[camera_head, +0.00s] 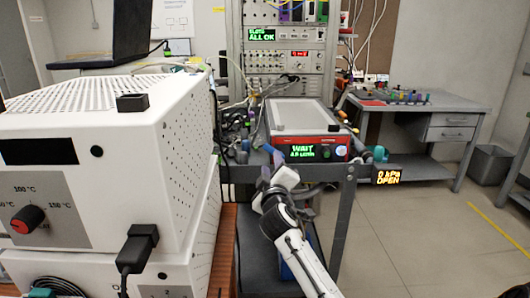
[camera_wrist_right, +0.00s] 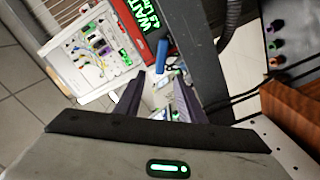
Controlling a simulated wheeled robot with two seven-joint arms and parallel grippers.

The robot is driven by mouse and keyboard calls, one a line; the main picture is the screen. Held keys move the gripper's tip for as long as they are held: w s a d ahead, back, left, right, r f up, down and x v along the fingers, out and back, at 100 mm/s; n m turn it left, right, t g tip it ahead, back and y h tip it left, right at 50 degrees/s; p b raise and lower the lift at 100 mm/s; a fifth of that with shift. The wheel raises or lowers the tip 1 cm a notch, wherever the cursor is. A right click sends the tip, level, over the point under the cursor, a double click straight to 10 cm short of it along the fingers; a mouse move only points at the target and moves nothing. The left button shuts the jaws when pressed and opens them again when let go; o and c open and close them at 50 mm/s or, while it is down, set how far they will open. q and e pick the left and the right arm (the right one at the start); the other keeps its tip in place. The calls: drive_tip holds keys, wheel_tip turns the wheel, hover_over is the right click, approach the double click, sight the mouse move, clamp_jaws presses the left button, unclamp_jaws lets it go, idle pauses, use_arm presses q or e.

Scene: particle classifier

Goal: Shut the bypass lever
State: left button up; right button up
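A blue lever handle (camera_head: 278,158), which looks like the bypass lever, stands below the front of a red and grey instrument (camera_head: 305,118). Its green display reads WAIT. A small amber display (camera_head: 387,177) to the right reads 0 kPa OPEN. My right gripper (camera_head: 270,173) is just below the blue handle. In the right wrist view my right gripper (camera_wrist_right: 160,80) has its fingers apart, and the blue handle (camera_wrist_right: 162,54) shows just beyond the fingertips, in line with the gap. I cannot tell whether they touch. The lever's lower part is hidden. My left gripper is not in view.
A white perforated oven-like box (camera_head: 110,150) fills the left. The dark cart's post (camera_head: 343,215) stands right of my right arm. Cables and small fittings crowd the area left of the instrument. A rack (camera_head: 290,50) stands behind.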

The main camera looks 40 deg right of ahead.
sight(270, 150)
drive_tip(key=b+x, duration=0.1)
drive_tip(key=x, duration=0.7)
drive_tip(key=shift+w+d, duration=0.1)
drive_tip(key=shift+d, duration=0.05)
drive_tip(key=shift+w+d, duration=0.3)
drive_tip(key=shift+w, duration=0.1)
clamp_jaws()
